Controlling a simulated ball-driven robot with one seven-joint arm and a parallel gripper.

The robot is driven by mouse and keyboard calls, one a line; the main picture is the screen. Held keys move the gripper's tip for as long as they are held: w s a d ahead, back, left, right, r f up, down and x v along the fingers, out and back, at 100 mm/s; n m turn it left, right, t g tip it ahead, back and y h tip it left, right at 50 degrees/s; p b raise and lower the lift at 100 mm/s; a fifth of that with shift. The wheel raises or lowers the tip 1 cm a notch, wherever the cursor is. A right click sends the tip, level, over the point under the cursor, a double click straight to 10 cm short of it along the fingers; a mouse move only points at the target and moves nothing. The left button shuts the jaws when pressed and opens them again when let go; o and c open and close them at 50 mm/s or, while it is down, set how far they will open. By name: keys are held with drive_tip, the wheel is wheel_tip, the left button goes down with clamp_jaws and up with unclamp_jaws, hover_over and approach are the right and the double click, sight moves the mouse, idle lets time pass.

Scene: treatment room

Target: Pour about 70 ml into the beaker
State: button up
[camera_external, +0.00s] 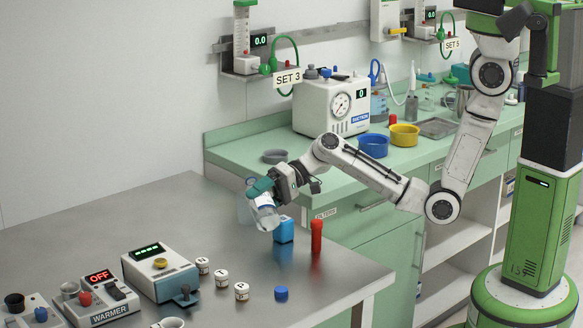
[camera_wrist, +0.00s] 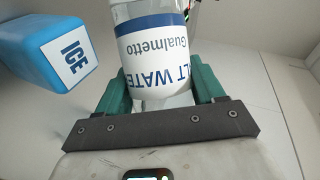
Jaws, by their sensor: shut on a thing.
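My gripper (camera_external: 266,187) is shut on a clear bottle (camera_external: 264,210) and holds it tilted above the steel table. The wrist view shows this bottle (camera_wrist: 152,55) between the green fingers of my gripper (camera_wrist: 161,82), with a white and blue label reading "LT WATER" and "Gualmetto". A faint clear shape (camera_external: 243,208) shows just left of the bottle in the external view; it may be the beaker, but I cannot tell. The bottle's mouth and any liquid stream cannot be made out.
A blue ICE box (camera_external: 284,231) stands close to the bottle and also shows in the wrist view (camera_wrist: 66,52). A red cylinder (camera_external: 316,236) and a blue cap (camera_external: 281,293) are nearby. Small jars (camera_external: 222,278) and a warmer (camera_external: 101,298) occupy the front left.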

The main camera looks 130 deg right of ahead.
drive_tip(key=shift+d+r+p, duration=0.1)
drive_tip(key=shift+p, duration=0.25)
drive_tip(key=shift+m, duration=0.3)
drive_tip(key=shift+s+d+m+t+y, duration=0.1)
drive_tip(key=shift+d+m+t+y, duration=0.1)
drive_tip(key=shift+m+t+y, duration=0.1)
drive_tip(key=shift+r+m+y+p, duration=0.3)
drive_tip(key=shift+r+m+p, duration=0.15)
drive_tip(key=shift+p, duration=0.55)
drive_tip(key=shift+w+a+t, duration=0.2)
drive_tip(key=shift+a+t, duration=0.1)
drive_tip(key=shift+a, duration=0.1)
idle(0.6)
drive_tip(key=shift+r+m+p, duration=0.35)
drive_tip(key=shift+m+p, duration=0.1)
drive_tip(key=shift+p, duration=0.2)
idle(1.5)
